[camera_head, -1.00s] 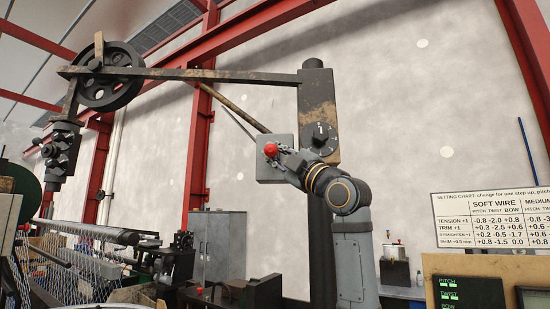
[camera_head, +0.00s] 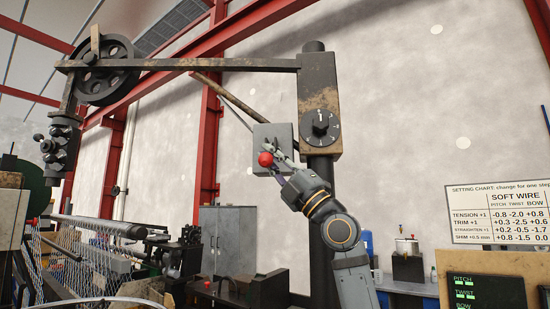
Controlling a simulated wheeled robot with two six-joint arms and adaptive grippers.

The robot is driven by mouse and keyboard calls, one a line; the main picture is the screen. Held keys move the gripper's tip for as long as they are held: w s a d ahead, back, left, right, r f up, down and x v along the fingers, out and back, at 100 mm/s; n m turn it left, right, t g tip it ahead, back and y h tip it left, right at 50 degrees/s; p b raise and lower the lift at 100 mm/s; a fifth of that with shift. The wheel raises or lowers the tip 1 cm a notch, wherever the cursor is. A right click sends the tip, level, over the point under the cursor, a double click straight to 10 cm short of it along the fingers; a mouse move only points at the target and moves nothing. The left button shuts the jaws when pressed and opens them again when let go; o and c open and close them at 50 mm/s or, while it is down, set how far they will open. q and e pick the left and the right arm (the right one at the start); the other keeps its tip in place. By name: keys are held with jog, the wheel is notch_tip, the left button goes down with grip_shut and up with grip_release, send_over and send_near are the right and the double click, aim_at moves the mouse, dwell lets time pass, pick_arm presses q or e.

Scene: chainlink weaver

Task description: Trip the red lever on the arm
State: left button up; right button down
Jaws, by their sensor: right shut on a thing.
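The red lever shows as a red ball knob (camera_head: 266,159) in front of a grey square plate (camera_head: 259,138). The plate is beside the dark upright post, under the long horizontal arm. The knob sits at the lower half of the plate. My right gripper (camera_head: 271,154) reaches up from the lower right and is shut on the lever at the knob. Its fingers cover part of the plate and the lever's stem. My left gripper is not in view.
A numbered dial (camera_head: 320,125) is on the post's dark box, just right of the plate. The horizontal arm (camera_head: 200,64) runs left to a spoked wheel (camera_head: 108,76). Wire mesh and machine parts fill the lower left. A setting chart (camera_head: 500,215) hangs at right.

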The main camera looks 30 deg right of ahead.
jog(key=shift+w+a+f, duration=0.1)
jog(key=shift+a+f, duration=0.1)
jog(key=c, duration=1.5)
grip_release()
jog(key=shift+c, duration=0.2)
jog(key=o, duration=0.4)
jog(key=shift+a+r, duration=0.25)
jog(key=shift+a, duration=0.4)
jog(key=shift+o, duration=0.2)
jog(key=shift+s+d+f, duration=0.2)
jog(key=shift+d, duration=0.35)
jog(key=v, duration=0.6)
jog(key=shift+s+f, duration=0.35)
jog(key=shift+a, duration=0.2)
jog(key=shift+d, duration=0.1)
